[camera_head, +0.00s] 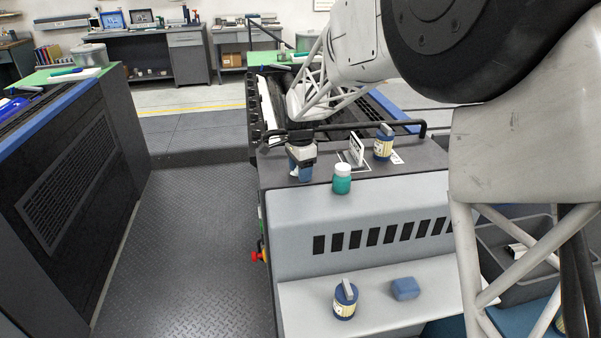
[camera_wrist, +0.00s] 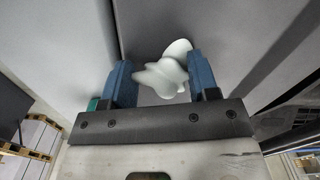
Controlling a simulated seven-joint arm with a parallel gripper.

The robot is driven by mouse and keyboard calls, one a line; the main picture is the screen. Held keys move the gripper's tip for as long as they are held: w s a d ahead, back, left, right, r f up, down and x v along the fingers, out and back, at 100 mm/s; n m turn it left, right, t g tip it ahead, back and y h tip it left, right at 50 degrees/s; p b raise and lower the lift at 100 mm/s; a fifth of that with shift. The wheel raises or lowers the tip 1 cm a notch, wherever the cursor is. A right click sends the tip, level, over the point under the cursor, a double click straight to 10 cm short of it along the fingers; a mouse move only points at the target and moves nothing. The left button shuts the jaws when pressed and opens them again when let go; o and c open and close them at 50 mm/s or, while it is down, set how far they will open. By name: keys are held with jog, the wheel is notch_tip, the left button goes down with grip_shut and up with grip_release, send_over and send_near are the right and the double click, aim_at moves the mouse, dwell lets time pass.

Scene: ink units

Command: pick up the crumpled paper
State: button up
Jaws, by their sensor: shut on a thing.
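The crumpled paper (camera_wrist: 163,76) is a pale, lumpy wad in the wrist view, between the two blue fingers of my gripper (camera_wrist: 161,72). It reaches the right finger, and its left end lies close to the left finger. My gripper is shut on it. In the head view my gripper (camera_head: 300,174) points down at the left end of the grey machine top (camera_head: 400,200). The paper cannot be made out there, and how high it is above the surface is unclear.
A teal jar with a white lid (camera_head: 342,179) stands just right of my gripper. Another tin (camera_head: 345,300) and a blue block (camera_head: 405,288) sit on the lower ledge. A black rail (camera_head: 345,126) runs behind.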

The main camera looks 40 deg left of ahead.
jog(key=shift+r, duration=0.2)
jog(key=shift+r, duration=1.5)
jog(key=shift+s+d+r, duration=0.1)
jog(key=shift+s+d, duration=0.15)
jog(key=s+d, duration=0.3)
jog(key=s+d+r, duration=0.1)
jog(key=s+d, duration=0.6)
jog(key=d, duration=0.1)
jog(key=shift+s+d+r, duration=0.1)
jog(key=shift+s+r, duration=0.1)
jog(key=shift+s, duration=0.05)
jog(key=shift+w, duration=0.1)
